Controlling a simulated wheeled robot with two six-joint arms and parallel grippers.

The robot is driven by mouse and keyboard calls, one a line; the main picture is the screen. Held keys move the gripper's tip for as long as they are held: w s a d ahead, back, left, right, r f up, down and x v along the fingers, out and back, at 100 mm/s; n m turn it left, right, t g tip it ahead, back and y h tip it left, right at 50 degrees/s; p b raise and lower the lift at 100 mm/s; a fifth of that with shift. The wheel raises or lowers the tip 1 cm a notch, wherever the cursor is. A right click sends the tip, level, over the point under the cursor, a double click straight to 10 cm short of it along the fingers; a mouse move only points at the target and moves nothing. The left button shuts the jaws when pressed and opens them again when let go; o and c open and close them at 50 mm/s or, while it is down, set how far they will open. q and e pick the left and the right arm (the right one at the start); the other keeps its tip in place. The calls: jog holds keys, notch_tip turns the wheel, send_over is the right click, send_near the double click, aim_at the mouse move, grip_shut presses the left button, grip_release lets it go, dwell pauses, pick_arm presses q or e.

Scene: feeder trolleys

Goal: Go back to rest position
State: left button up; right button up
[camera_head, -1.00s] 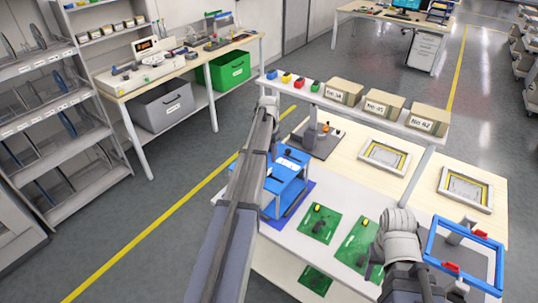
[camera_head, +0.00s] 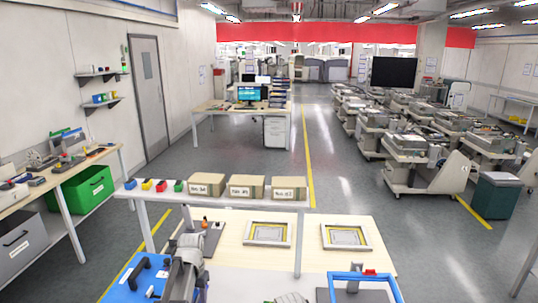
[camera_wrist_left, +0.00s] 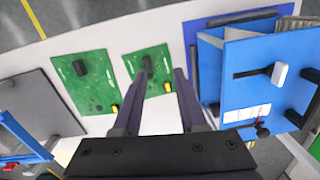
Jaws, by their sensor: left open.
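In the left wrist view my left gripper (camera_wrist_left: 164,72) is open and empty, its two dark fingers above the worktop. Between and below the fingertips lies a green board (camera_wrist_left: 146,72) with dark and yellow parts. A second green board (camera_wrist_left: 86,84) lies to its left. In the head view my left arm shows at the bottom, beside the blue rack; its gripper is out of that picture. Only a sliver of my right arm shows at the bottom edge, and its gripper is not in view.
The blue rack (camera_wrist_left: 258,60) stands right of the left fingers. A blue frame (camera_head: 362,278) stands at the bench's right. Above the bench, a shelf (camera_head: 220,197) carries small coloured bins and boxes (camera_head: 247,187). Trolleys (camera_head: 415,150) stand at right.

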pick_arm(q)
jog(key=s+d+f+b, duration=0.2)
jog(key=s+d+f, duration=0.1)
jog(key=s+d, duration=0.5)
jog(key=s+d+f+m+b, duration=0.1)
jog(key=s+d+f+b, duration=0.2)
jog(key=s+d, duration=0.6)
jog(key=s, duration=0.3)
jog(key=shift+d+m+y, duration=0.3)
jog(key=shift+y, duration=0.1)
pick_arm(e)
notch_tip(320, 180, down, 6)
